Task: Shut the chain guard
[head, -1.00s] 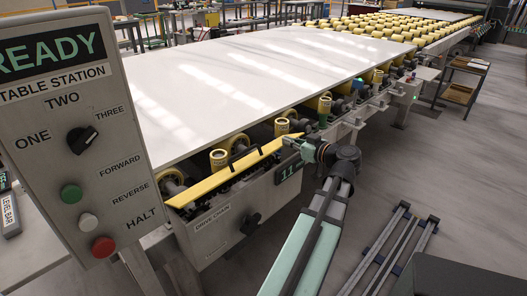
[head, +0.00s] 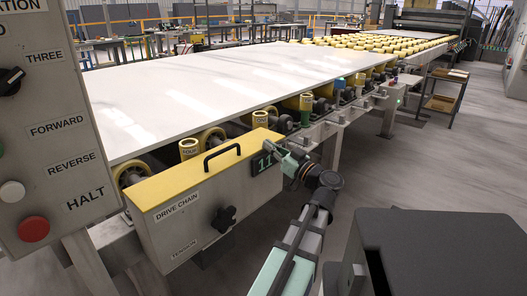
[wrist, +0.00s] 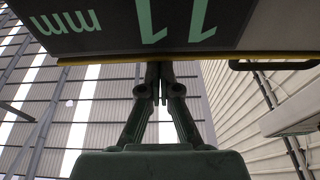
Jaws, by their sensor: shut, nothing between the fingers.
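The chain guard (head: 208,167) is a yellow lid with a black bar handle (head: 222,155). It lies down flat along the top of the grey box marked DRIVE CHAIN (head: 190,225), and no chain shows under it. My gripper (head: 280,152) is shut and empty at the right end of the box, beside the dark display reading 11 (head: 262,163). In the wrist view my fingertips (wrist: 160,80) point at the display (wrist: 165,25) and a thin yellow edge (wrist: 110,60). I cannot tell whether they touch it. Part of the handle (wrist: 275,65) shows at the right.
A large pale slab (head: 230,85) lies on the roller line behind the guard. A black tension knob (head: 223,219) juts from the box front. The control panel (head: 50,130) stands at left. A dark block (head: 430,250) is at lower right. Floor to the right is open.

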